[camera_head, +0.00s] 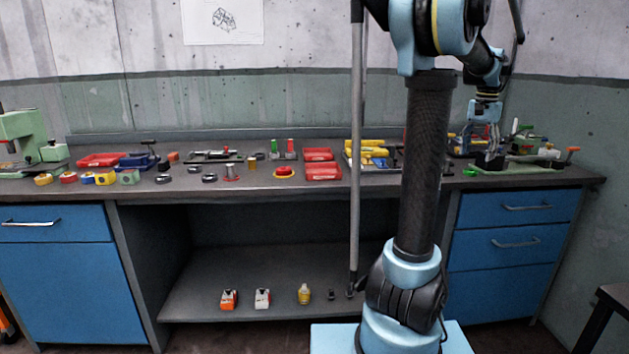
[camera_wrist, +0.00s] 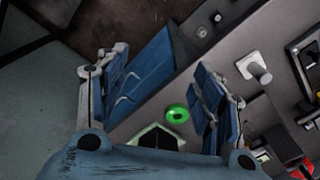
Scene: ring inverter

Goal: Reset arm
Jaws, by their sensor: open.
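My gripper (camera_head: 490,158) hangs over the right end of the workbench, pointing down. In the wrist view my gripper (camera_wrist: 163,85) is open, with its two blue-padded fingers wide apart and nothing between them. A small green ring (camera_head: 470,172) lies on the bench close to the gripper. The green ring also shows in the wrist view (camera_wrist: 178,114), below and beyond the fingers, apart from them.
The grey bench top (camera_head: 390,187) holds red trays (camera_head: 323,172), a yellow tool (camera_head: 370,150), a red ring (camera_head: 284,172) and a green vise (camera_head: 535,160) at the right. Blue drawers (camera_head: 515,240) are below. The lower shelf (camera_head: 270,265) carries small items.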

